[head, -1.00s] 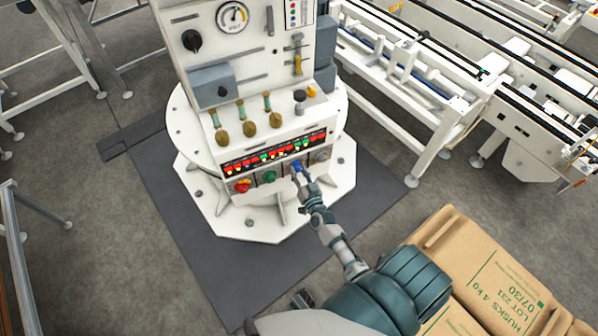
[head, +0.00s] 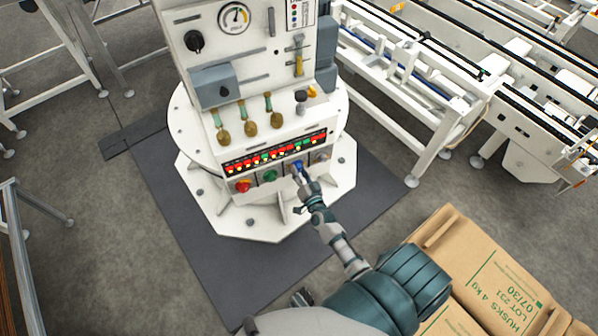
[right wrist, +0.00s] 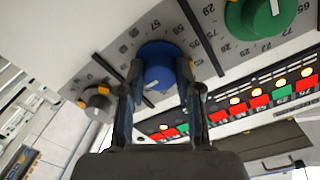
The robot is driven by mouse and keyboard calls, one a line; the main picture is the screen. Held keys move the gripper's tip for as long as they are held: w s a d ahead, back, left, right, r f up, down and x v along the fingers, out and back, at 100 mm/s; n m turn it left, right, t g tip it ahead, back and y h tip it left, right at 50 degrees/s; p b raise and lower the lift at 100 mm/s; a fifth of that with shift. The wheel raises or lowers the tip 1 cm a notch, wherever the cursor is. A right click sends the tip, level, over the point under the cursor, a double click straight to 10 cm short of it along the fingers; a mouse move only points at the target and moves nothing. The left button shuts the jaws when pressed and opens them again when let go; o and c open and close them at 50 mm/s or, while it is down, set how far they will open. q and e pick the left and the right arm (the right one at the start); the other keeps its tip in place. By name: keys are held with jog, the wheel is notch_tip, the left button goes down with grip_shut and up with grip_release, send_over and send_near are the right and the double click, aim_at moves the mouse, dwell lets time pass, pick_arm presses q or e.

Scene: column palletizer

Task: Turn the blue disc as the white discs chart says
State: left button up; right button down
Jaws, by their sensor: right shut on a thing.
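The blue disc (right wrist: 160,62) is a round knob with a numbered scale around it on the grey front panel. My right gripper (right wrist: 158,80) has its two fingers on either side of the disc and is shut on it. In the head view the disc (head: 298,166) is partly hidden by my right gripper (head: 302,177). A small chart with coloured dots (head: 295,14) is on the upper part of the machine, cut by the top edge; its writing is too small to read.
A green knob (head: 269,175), a red knob (head: 243,186) and a grey knob (head: 320,157) share the panel. A lit display strip (head: 276,152) runs above them. Brown boxes (head: 495,275) stand at lower right. A conveyor (head: 420,85) is at upper right.

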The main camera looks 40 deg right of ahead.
jog(key=c, duration=0.8)
grip_release()
jog(key=shift+d, duration=0.1)
pick_arm(q)
jog(key=shift+s+d, duration=0.1)
jog(key=shift+d, duration=0.05)
pick_arm(e)
jog(key=v, duration=1.2)
jog(key=s+a+f+n+g+y, duration=0.3)
jog(key=a+f+g, duration=0.15)
jog(key=f, duration=0.45)
jog(key=s+a+f+n+g+y, duration=0.2)
jog(key=s+a+f+n+g, duration=0.15)
jog(key=a+f, duration=0.35)
pick_arm(q)
jog(key=shift+s+a+f+p, duration=0.2)
jog(key=shift+s+f+p, duration=0.15)
jog(key=shift+s+f, duration=0.3)
pick_arm(e)
jog(key=s+f+n+g, duration=0.1)
jog(key=s+f+g, duration=0.1)
jog(key=s+f, duration=0.2)
jog(key=s+f+n+g, duration=0.2)
jog(key=s+f+g, duration=0.1)
jog(key=s+f, duration=0.2)
jog(key=s+a+f+n+g, duration=0.1)
jog(key=s+f+n+g, duration=0.1)
jog(key=s+f, duration=0.3)
jog(key=shift+s+g+h, duration=0.4)
jog(key=shift+s, duration=0.65)
